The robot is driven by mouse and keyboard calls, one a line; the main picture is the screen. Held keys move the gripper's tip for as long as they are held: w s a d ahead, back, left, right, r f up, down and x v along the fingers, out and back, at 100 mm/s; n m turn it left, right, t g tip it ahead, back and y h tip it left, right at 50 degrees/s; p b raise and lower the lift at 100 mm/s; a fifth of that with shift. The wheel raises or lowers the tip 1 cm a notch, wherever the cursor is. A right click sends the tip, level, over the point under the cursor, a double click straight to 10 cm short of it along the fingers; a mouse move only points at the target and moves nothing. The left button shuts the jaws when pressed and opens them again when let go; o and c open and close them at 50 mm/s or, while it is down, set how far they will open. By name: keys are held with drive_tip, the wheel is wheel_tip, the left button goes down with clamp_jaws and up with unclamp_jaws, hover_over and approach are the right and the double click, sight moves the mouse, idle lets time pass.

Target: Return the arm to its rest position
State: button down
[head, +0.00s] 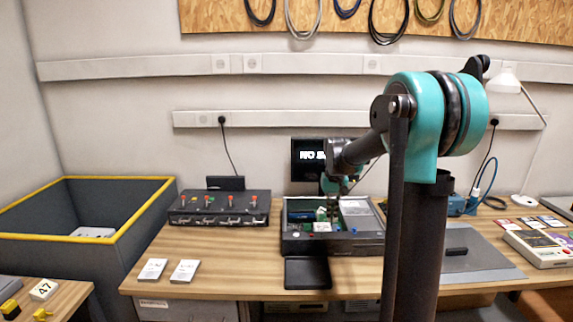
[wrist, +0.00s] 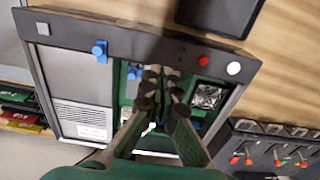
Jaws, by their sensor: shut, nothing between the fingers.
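My gripper (wrist: 160,88) is shut with nothing between its fingers. In the wrist view its fingertips are over the open device case (wrist: 235,62), above a green board. In the head view my arm reaches forward from the column on the right, and the gripper (head: 333,200) hangs over the case (head: 365,243) on the workbench. The arm hides part of the case's back and of the screen behind it. I cannot tell the exact gap between the fingertips and the board.
A test box with red knobs (head: 219,207) stands left of the case. A black pad (head: 307,272) lies in front. Two white cards (head: 185,271) lie front left. A grey bin with yellow rim (head: 112,239) is at left; a lamp (head: 504,82) stands at right.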

drive_tip(key=s+d+f+t, duration=0.1)
drive_tip(key=s+f, duration=0.3)
drive_tip(key=s, duration=0.5)
drive_tip(key=s+d+f+t, duration=0.1)
drive_tip(key=s+f, duration=0.2)
drive_tip(key=s, duration=0.6)
drive_tip(key=s+d+f+t, duration=0.1)
drive_tip(key=s+f, duration=0.3)
drive_tip(key=s, duration=0.5)
drive_tip(key=shift+s+d+f+t, duration=0.2)
drive_tip(key=shift+f+t, duration=0.15)
drive_tip(key=shift+t, duration=0.05)
